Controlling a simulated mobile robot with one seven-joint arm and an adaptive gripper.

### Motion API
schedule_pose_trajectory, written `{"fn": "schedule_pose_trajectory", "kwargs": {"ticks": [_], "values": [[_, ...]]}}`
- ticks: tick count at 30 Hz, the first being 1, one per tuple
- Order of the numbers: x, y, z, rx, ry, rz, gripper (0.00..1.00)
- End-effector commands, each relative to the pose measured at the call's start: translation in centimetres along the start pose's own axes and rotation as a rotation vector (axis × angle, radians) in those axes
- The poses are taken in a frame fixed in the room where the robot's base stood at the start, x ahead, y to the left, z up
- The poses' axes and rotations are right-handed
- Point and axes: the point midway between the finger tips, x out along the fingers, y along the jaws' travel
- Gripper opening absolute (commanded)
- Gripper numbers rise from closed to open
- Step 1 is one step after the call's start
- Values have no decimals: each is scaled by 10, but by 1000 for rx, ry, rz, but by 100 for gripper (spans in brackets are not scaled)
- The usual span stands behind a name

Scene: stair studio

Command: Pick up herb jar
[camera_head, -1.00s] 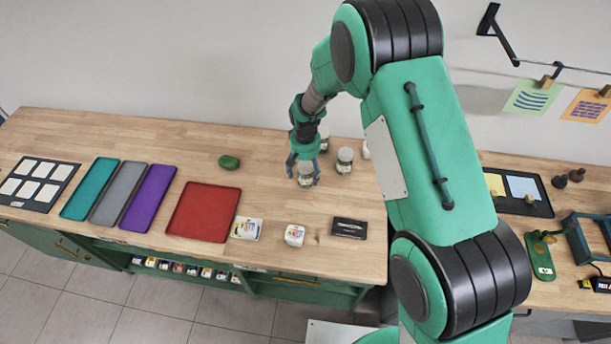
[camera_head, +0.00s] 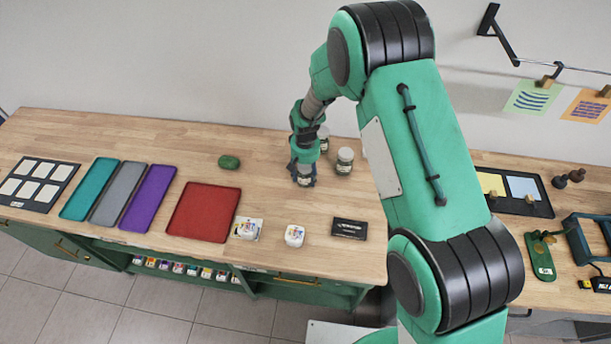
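Small glass jars with pale lids stand at the back right of the wooden worktop. One jar (camera_head: 305,181) is under my gripper (camera_head: 303,170), with the fingers down around its upper part. Most of this jar is hidden by the fingers. I cannot tell whether the fingers press on it or stand slightly apart. A second jar (camera_head: 344,161) with a pale lid stands upright just to the right. A third jar (camera_head: 323,138) stands behind, partly hidden by my gripper. The labels are too small to read, so I cannot tell which one is the herb jar.
A green lump (camera_head: 229,162) and a red tray (camera_head: 204,212) lie to the left. A white tub (camera_head: 294,236), a white box (camera_head: 247,229) and a black box (camera_head: 349,229) sit near the front edge. Bare worktop lies between them and the jars.

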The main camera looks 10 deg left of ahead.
Motion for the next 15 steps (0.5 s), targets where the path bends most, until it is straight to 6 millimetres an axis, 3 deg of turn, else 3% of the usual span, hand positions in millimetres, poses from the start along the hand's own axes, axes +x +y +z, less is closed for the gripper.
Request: {"fn": "schedule_pose_trajectory", "kwargs": {"ticks": [1,3,15], "values": [[0,0,0,0,0,0,26],[0,0,0,0,0,0,15],[-4,0,-1,0,1,0,15]]}}
